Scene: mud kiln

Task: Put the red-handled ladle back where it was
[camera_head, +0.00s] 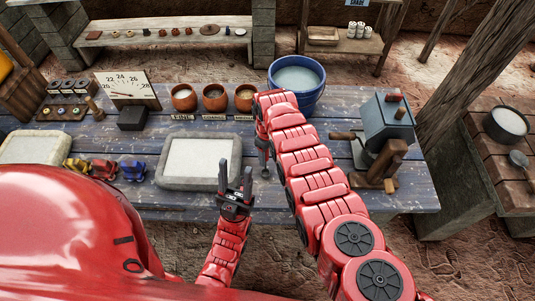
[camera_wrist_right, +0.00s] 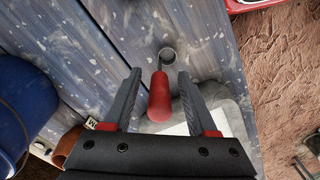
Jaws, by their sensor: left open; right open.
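The red-handled ladle (camera_wrist_right: 160,97) is in the right wrist view, its red grip pointing toward the camera and its small round metal cup (camera_wrist_right: 167,57) beyond, over the blue planks. My right gripper (camera_wrist_right: 155,92) is open, with one finger on each side of the red grip; gaps show between the grip and both fingers. In the head view my right arm reaches the table between the tray and the blue bucket, and its links hide most of the gripper and ladle. My left gripper (camera_head: 236,183) is open and empty, fingers up, right of the stone-rimmed tray's near corner.
The blue bucket (camera_head: 297,88) stands at the back, beside several clay bowls (camera_head: 184,97). The stone-rimmed tray (camera_head: 166,183) lies left of my right arm. A grey box-like device with wooden handles (camera_head: 388,122) stands at right. Small coloured figures (camera_head: 104,168) are at left.

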